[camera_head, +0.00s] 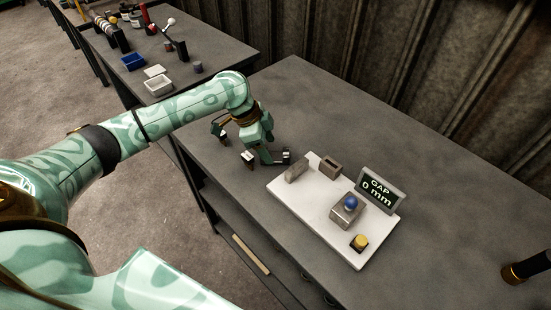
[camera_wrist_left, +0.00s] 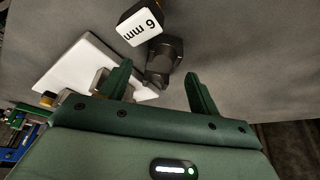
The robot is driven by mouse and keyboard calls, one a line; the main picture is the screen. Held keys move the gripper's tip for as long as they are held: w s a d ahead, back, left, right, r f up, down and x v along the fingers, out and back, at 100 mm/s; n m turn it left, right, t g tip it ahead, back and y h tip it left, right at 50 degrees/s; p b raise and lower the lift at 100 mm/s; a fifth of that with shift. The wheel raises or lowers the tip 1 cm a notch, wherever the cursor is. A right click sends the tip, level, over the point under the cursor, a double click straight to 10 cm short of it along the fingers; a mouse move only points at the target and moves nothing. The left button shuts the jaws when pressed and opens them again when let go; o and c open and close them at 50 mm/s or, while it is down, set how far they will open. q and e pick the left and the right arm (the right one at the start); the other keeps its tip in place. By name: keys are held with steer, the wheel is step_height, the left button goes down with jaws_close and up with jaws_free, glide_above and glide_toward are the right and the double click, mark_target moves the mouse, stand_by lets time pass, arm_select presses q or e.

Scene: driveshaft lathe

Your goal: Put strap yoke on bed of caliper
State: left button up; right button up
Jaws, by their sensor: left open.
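The caliper (camera_head: 315,215) is a white board with grey blocks, a blue knob (camera_head: 351,202), a yellow button (camera_head: 359,242) and a display (camera_head: 380,190) reading GAP 0 mm. Its board also shows at left in the left wrist view (camera_wrist_left: 75,68). A dark grey part (camera_wrist_left: 163,58), apparently the strap yoke, sits on the bench beside a black block with a "6 mm" label (camera_wrist_left: 138,25); whether they touch is unclear. My left gripper (camera_head: 253,143) is open and empty above it, left of the caliper.
The grey bench (camera_head: 440,235) is clear right of the caliper, except for a black-and-gold object (camera_head: 515,270) near the right edge. A corrugated wall stands behind. A second table at upper left holds a blue bin (camera_head: 133,62), a white bin (camera_head: 158,86) and several tools.

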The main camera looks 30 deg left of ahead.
mark_target(274, 156)
arm_select(q)
steer(key=x, duration=0.3)
steer(key=shift+w+f+b, duration=0.1)
steer(key=shift+b, duration=0.3)
steer(key=shift+c, duration=1)
jaws_close()
